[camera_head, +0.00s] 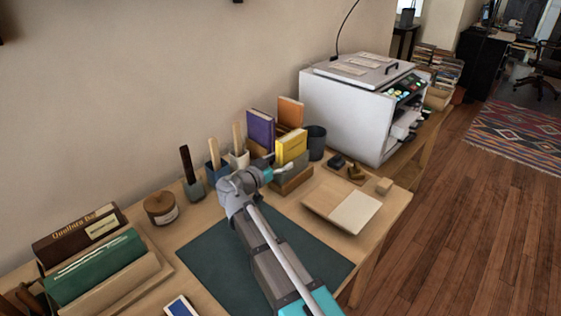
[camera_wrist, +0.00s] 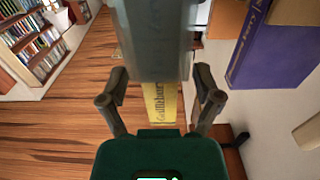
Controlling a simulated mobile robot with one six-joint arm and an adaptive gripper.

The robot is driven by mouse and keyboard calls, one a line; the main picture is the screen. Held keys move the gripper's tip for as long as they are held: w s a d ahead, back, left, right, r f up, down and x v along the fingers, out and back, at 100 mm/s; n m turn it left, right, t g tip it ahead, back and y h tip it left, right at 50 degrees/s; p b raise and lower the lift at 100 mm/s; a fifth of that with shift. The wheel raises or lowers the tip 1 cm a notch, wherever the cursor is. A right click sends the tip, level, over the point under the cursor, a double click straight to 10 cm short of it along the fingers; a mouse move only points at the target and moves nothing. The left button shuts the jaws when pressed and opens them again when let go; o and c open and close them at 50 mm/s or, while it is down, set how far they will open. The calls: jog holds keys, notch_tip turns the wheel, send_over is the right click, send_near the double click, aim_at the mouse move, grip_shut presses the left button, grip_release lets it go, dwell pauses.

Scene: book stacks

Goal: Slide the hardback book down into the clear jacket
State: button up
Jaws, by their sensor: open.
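The yellow hardback book (camera_head: 291,147) stands upright toward the back of the table, its lower part inside a greyish clear jacket (camera_head: 295,167). In the wrist view, the book's lettered yellow spine (camera_wrist: 160,103) shows between my fingers, and the see-through jacket (camera_wrist: 153,40) covers the part beyond it. My gripper (camera_head: 273,166) is at the near left side of the book. In the wrist view, my gripper (camera_wrist: 160,95) is open, with one finger on each side of the spine and gaps visible. How deep the book sits in the jacket is hard to tell.
A purple book (camera_head: 261,132) and an orange book (camera_head: 290,112) stand close behind. A dark cup (camera_head: 316,142) is just right, and brush holders stand left. A white machine (camera_head: 360,105) fills the back right. The dark green mat (camera_head: 215,262) is largely clear.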

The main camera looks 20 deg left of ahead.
jog(key=v, duration=1.2)
jog(key=shift+w, duration=0.15)
dwell(0.8)
